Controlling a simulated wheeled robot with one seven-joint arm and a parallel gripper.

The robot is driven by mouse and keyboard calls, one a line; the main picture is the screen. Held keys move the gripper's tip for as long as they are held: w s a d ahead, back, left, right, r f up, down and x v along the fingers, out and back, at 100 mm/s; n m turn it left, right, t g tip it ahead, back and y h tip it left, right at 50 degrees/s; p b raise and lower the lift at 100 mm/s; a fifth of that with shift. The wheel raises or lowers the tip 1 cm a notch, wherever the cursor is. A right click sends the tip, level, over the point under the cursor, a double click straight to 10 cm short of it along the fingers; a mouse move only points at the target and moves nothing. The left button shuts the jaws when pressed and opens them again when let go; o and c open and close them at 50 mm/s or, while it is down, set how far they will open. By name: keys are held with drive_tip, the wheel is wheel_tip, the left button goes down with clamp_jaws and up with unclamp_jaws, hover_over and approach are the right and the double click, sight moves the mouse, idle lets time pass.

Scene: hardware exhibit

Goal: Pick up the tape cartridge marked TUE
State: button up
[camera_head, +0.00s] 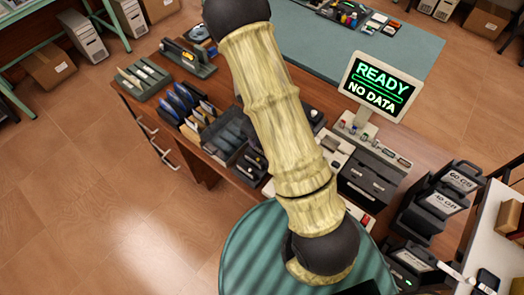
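No label reading TUE can be made out, so I cannot tell which item is the TUE cartridge. Several slim upright items stand in a grey-green slotted rack (144,80) at the desk's left end. Blue and tan upright items (186,102) stand in dark holders beside it. Dark drive-like units (443,197) at the right carry pale labels, at least one reading "60 GB". My own pale, wood-textured arm crosses the middle and hides part of the desk. My gripper is not in view.
A brown desk (185,148) holds a monitor (380,88) reading "READY NO DATA" and a grey drawer unit (368,180). A round green surface (240,262) lies at the bottom. A green-topped table (310,42) stands behind. Tiled floor (90,205) is clear at left.

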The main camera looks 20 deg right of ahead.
drive_tip(key=shift+w+f, duration=0.15)
drive_tip(key=shift+f, duration=1.75)
drive_tip(key=shift+a, duration=0.1)
clamp_jaws()
